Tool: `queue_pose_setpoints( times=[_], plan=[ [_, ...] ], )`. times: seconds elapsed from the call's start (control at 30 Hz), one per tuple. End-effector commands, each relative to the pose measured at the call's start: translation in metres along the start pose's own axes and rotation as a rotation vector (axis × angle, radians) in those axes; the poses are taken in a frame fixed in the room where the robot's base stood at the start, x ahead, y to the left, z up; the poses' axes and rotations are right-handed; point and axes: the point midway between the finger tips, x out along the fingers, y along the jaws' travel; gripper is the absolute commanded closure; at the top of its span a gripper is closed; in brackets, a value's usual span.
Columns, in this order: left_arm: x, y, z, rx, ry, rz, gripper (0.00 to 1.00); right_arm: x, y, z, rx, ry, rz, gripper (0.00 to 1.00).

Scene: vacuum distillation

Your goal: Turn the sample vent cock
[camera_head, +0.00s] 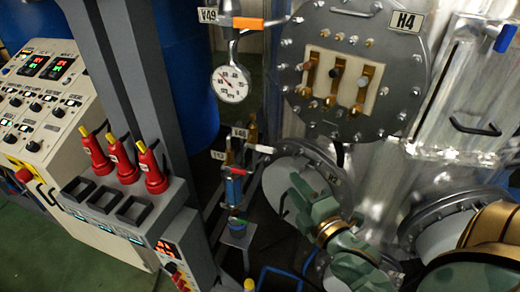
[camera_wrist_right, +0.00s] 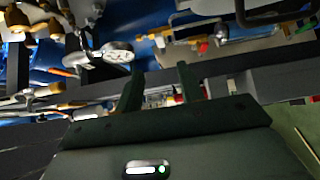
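Which valve is the sample vent cock I cannot tell for sure. A small group of cocks with brass parts (camera_head: 252,128) and small tags stands below the round pressure gauge (camera_head: 231,83). Under them hangs a small blue cylinder (camera_head: 233,190) with a red part on top. My right arm comes in from the lower right in the head view, in green and gold, near these fittings; its fingertips are not clear there. In the right wrist view my right gripper (camera_wrist_right: 158,78) has two dark fingers standing apart with nothing seen between them. My left gripper is not in view.
A grey rack with red-handled tools (camera_head: 124,163) and a control panel (camera_head: 40,110) stand at left. An orange-handled valve (camera_head: 249,23) sits above the gauge.

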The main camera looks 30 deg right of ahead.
Motion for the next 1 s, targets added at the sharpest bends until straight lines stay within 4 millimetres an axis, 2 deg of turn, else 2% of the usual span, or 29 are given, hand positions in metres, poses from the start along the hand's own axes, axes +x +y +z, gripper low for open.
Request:
queue_pose_setpoints(
  times=[0.17,0.4,0.6,0.8,1.0],
  plan=[
    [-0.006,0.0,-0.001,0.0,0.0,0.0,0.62,0.028,0.003,0.0,-0.002,0.001,0.003,0.62],
    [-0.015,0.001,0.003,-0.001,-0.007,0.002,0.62,0.09,0.003,0.0,-0.001,0.0,0.002,0.62],
    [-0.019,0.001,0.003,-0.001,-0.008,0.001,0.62,0.133,0.002,0.0,-0.001,0.0,0.001,0.62],
    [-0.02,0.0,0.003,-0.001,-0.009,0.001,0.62,0.155,0.0,0.0,-0.001,0.0,-0.001,0.62],
    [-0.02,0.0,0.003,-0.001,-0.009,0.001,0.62,0.16,-0.001,0.0,-0.001,0.0,-0.002,0.62]
  ],
)
